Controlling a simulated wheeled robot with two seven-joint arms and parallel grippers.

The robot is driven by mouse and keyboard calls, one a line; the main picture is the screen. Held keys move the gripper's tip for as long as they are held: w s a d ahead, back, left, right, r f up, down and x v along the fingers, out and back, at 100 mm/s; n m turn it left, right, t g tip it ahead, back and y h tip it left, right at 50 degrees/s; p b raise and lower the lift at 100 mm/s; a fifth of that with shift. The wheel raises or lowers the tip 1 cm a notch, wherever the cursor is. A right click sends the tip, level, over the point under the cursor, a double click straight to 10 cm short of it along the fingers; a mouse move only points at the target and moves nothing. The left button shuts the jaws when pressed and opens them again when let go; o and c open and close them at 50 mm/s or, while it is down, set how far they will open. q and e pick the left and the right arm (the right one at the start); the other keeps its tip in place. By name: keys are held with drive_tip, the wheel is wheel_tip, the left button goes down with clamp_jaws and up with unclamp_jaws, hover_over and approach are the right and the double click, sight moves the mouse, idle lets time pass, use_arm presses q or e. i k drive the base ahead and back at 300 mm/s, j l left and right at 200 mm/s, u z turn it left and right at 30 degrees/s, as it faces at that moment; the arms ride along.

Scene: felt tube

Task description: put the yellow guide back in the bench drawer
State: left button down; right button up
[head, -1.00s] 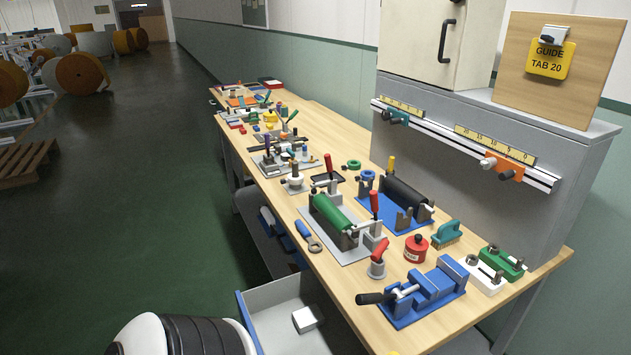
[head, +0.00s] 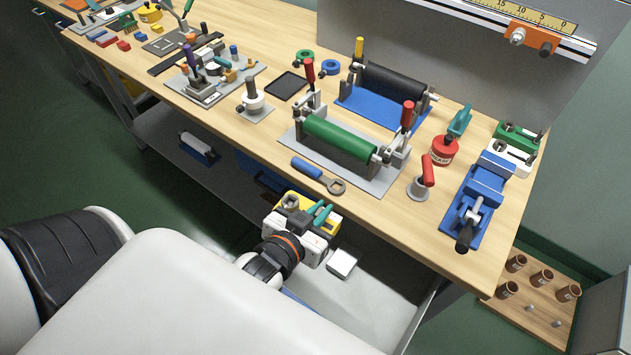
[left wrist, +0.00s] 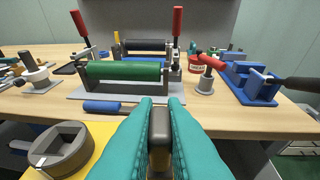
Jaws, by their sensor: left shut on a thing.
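The yellow guide (head: 304,201) is a yellow plate carrying a grey ring-like block. It also shows at the lower left of the left wrist view (left wrist: 92,167). My left gripper (head: 318,213) has teal fingers shut on a dark upright grip of the guide, and partly hides it. The gripper holds the guide in front of the bench edge, over the open bench drawer (head: 375,318). The drawer is grey and holds a small white block (head: 343,262). My arm hides the drawer's left part. My right gripper is not in view.
A blue vise (head: 478,200) stands to the right. A wooden rack with brown cups (head: 540,300) is at the lower right.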

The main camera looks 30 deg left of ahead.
sight(383, 291)
drive_tip(key=j+z, duration=0.25)
drive_tip(key=k+j+z, duration=0.2)
drive_tip(key=j, duration=0.25)
drive_tip(key=j+z, duration=0.25)
drive_tip(key=k+j+z, duration=0.25)
drive_tip(key=j, duration=0.15)
drive_tip(key=i+l+z, duration=0.35)
drive_tip(key=i+l, duration=0.05)
drive_tip(key=i, duration=0.1)
